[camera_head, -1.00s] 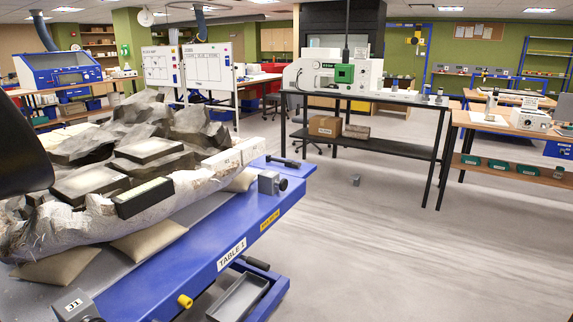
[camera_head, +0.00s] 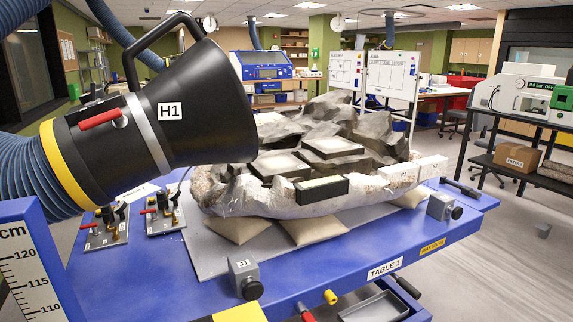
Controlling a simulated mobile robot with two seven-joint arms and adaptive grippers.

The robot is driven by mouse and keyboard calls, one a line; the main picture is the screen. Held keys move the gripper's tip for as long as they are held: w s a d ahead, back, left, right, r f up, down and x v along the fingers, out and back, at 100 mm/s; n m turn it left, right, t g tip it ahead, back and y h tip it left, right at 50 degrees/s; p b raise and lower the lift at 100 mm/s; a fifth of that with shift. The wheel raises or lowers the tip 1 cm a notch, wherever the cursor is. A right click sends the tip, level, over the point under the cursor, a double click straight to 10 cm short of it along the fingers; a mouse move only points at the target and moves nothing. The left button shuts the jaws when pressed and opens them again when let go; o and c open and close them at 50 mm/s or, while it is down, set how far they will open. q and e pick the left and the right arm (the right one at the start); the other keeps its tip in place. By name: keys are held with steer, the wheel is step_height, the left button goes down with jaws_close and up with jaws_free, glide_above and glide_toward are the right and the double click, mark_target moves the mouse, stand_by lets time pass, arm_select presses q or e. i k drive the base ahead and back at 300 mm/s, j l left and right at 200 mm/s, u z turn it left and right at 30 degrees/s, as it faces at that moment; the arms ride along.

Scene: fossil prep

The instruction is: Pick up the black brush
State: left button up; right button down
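I cannot make out a black brush in this view. A dark rod-like piece (camera_head: 460,188) lies at the right end of the blue table (camera_head: 375,248), but I cannot tell what it is. Neither of my grippers shows. A large fossil block (camera_head: 265,199) in a pale jacket rests on sandbags on the table, with several dark rectangular trays or frames on it. The black hood H1 (camera_head: 205,110) hides part of the table's left side and the far left of the block.
Toggle clamps (camera_head: 165,215) stand on the table's left side. Block J1 (camera_head: 243,272) and a grey clamp (camera_head: 441,207) sit near its edges. A height scale (camera_head: 30,265) stands at left. A grey tray (camera_head: 375,308) hangs below the front edge. Floor at right is mostly clear.

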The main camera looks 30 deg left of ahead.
mark_target(467, 191)
steer(key=z, duration=0.5)
steer(key=i+z, duration=0.25)
steer(key=i, duration=4.05)
steer(key=i+u, duration=0.15)
steer(key=i, duration=0.35)
steer(key=i+l+u, duration=0.1)
steer(key=i, duration=0.35)
steer(key=i+l+u, duration=0.15)
steer(key=i, duration=0.3)
steer(key=l+u, duration=0.15)
steer(key=u, duration=1.8)
